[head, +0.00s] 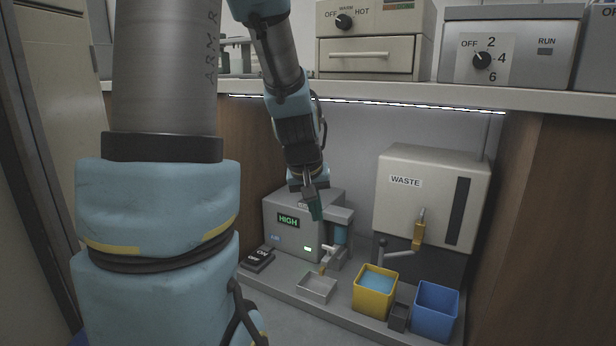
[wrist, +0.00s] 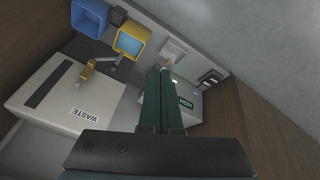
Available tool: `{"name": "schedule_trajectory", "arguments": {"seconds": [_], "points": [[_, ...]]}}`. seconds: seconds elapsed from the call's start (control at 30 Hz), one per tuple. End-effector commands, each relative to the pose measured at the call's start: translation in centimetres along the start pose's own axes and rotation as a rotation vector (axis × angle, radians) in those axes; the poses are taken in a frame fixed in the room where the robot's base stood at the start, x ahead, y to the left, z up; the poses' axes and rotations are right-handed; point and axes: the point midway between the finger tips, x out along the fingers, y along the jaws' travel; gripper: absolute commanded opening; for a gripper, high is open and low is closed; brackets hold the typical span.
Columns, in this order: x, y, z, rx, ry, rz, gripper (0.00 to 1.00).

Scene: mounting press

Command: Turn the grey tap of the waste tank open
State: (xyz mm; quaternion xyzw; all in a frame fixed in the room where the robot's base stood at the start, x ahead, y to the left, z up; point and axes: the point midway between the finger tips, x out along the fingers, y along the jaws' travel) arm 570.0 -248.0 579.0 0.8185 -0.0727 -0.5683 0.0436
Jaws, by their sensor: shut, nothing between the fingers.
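The waste tank (head: 440,178) is a pale box labelled WASTE under the shelf, at the right in the head view. It also shows upside down at the left of the wrist view (wrist: 60,105). A brass-yellow fitting with a grey metal top (head: 419,232) is on its front. A grey arm (head: 398,253) runs left from the fitting's foot to an upright grey piece above the yellow bin; I cannot tell which grey part turns. The fitting shows in the wrist view (wrist: 87,70). My gripper (head: 315,212) is shut and empty, left of the tank and apart from it, before the HIGH box.
A grey box with a HIGH display (head: 285,228) stands left of the tank. A yellow bin with blue liquid (head: 374,300), a blue bin (head: 434,308), a small dark cup (head: 398,317) and a grey tray (head: 316,288) stand in front. The shelf (head: 400,97) overhangs.

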Motion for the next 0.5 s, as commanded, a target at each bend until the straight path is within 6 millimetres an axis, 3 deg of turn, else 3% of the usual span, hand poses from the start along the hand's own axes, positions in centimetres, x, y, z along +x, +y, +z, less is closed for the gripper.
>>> {"name": "schedule_trajectory", "arguments": {"seconds": [0.1, 0.27, 0.3, 0.5], "points": [[-1.7, -4.2, 5.4, 0.033, -0.108, -0.073, 0.00], [-4.1, -8.3, 11.7, 0.066, -0.238, -0.147, 0.00], [-5.7, -7.7, 10.5, 0.067, -0.229, -0.142, 0.00], [-10.3, -6.8, 8.6, 0.067, -0.227, -0.140, 0.00]]}}
